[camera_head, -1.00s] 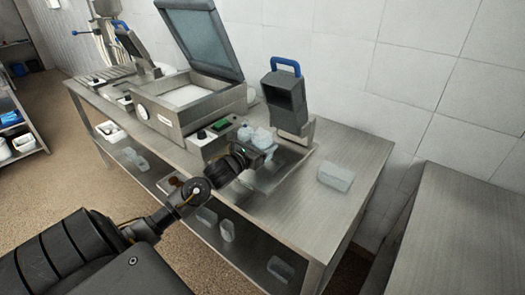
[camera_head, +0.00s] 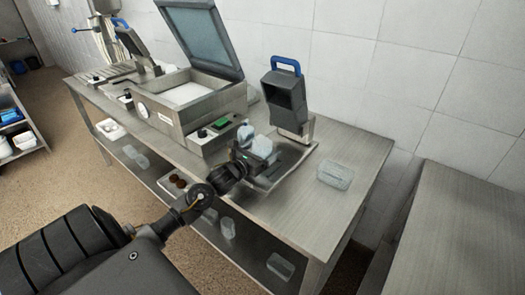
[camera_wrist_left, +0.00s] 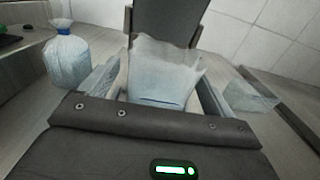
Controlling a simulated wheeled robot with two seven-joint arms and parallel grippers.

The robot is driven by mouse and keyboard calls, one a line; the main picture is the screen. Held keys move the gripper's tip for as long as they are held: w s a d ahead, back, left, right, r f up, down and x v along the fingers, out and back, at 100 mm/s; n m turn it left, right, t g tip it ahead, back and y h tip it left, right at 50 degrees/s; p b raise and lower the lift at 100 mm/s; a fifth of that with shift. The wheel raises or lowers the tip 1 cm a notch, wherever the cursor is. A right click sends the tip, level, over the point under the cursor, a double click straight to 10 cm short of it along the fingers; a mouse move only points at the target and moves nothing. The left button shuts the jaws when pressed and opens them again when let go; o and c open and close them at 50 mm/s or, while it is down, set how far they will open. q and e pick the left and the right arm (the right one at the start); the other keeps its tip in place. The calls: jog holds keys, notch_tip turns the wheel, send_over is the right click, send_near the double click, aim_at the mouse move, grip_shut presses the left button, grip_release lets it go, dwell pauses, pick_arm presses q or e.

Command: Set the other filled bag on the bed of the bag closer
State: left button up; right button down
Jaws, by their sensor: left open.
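An open-topped filled bag (camera_wrist_left: 165,75), pale blue-white, stands upright between the fingers of my left gripper (camera_wrist_left: 163,92) in the left wrist view. The gripper is open around it. In the head view this bag (camera_head: 262,146) is just beyond the left gripper (camera_head: 258,160), by the near left edge of the bag closer's bed (camera_head: 288,158); whether it rests on the bed is unclear. The bag closer (camera_head: 285,98) has a grey upright head and blue handle. Another filled bag (camera_wrist_left: 66,58), with a gathered neck and blue band, stands to the left; it also shows in the head view (camera_head: 245,133).
The vacuum machine (camera_head: 190,105) with raised lid stands left of the bags. A clear tub (camera_head: 335,175) sits right of the bag closer, with bare table (camera_head: 345,215) in front. Another steel table (camera_head: 470,225) stands at the right.

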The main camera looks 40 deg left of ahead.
pick_arm(q)
jog(key=shift+r, duration=0.1)
jog(key=s+b, duration=0.2)
jog(key=s, duration=0.9)
jog(key=shift+d, duration=0.1)
jog(key=shift+s, duration=0.55)
